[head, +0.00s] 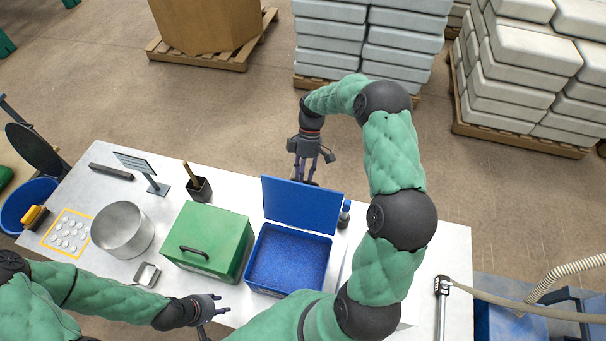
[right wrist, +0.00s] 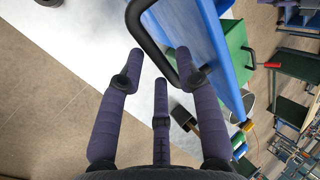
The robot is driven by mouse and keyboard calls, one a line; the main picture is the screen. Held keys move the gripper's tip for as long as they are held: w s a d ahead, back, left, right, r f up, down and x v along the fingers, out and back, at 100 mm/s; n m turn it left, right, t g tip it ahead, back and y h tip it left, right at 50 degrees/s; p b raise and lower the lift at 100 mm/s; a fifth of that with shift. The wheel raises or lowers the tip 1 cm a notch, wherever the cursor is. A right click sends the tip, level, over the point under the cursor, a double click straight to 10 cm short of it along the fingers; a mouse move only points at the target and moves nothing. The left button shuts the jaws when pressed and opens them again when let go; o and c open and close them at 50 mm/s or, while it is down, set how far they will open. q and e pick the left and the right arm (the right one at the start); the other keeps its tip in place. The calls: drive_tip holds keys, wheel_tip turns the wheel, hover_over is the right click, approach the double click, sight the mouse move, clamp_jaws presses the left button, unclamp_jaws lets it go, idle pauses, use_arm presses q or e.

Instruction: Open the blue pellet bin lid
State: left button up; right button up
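The blue pellet bin (head: 250,279) stands on the white table, full of blue pellets. Its blue lid (head: 303,205) is raised to about upright along the bin's far edge. My right gripper (head: 306,176) is behind the raised lid, pointing down. In the right wrist view, its fingers (right wrist: 160,62) are spread, with the lid's black handle (right wrist: 152,40) close to their tips; I cannot tell whether they touch. The lid (right wrist: 208,42) also shows there edge-on. My left gripper (head: 217,308) is open and empty at the table's near side, left of the bin.
A green box (head: 207,240) with a black handle stands just left of the bin. A metal pot (head: 122,230), a pen cup (head: 199,189) and a small bottle (head: 344,214) are on the table. A hose (head: 520,306) lies at the right.

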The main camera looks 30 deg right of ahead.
idle(0.3)
drive_tip(key=v, duration=1.2)
drive_tip(key=shift+f, duration=0.1)
idle(0.3)
